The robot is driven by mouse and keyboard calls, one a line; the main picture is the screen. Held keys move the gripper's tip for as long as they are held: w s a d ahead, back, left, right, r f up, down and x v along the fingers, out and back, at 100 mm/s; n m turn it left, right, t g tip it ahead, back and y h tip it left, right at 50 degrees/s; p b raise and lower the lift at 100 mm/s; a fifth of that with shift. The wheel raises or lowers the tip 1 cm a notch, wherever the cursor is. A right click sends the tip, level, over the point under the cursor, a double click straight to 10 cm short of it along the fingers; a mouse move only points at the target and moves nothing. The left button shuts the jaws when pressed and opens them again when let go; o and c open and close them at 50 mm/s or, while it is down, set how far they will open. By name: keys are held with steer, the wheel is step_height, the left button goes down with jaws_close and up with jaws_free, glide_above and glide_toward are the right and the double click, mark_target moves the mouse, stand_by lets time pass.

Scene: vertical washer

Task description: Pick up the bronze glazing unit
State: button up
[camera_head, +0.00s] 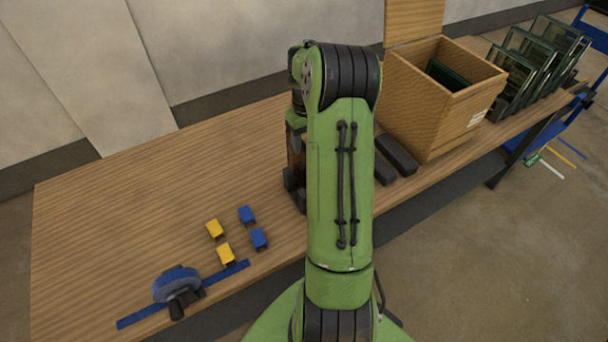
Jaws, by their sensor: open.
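My green arm stands in the middle of the head view, and its far end bends down behind the upper link. The dark end of my gripper (294,185) shows just left of that link, low over the bench. It is open; its fingertips are mostly hidden. A brown, bronze-looking patch (297,155) shows right by the gripper; I cannot tell whether it is the bronze glazing unit or part of my wrist. Several dark greenish glazing units (535,60) stand tilted at the bench's far right. Another dark pane (447,75) is inside the wooden crate (430,105).
Two black bars (396,155) lie between my arm and the crate. Yellow blocks (215,229), blue blocks (247,215), a blue suction-cup-like tool (176,284) and a blue strip (140,316) lie at the bench's front left. The wooden bench (130,215) is clear at the back left.

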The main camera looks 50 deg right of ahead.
mark_target(305, 159)
steer(key=f, duration=0.7)
steer(key=shift+a, duration=0.25)
steer(key=c, duration=0.9)
jaws_close()
steer(key=shift+r, duration=0.1)
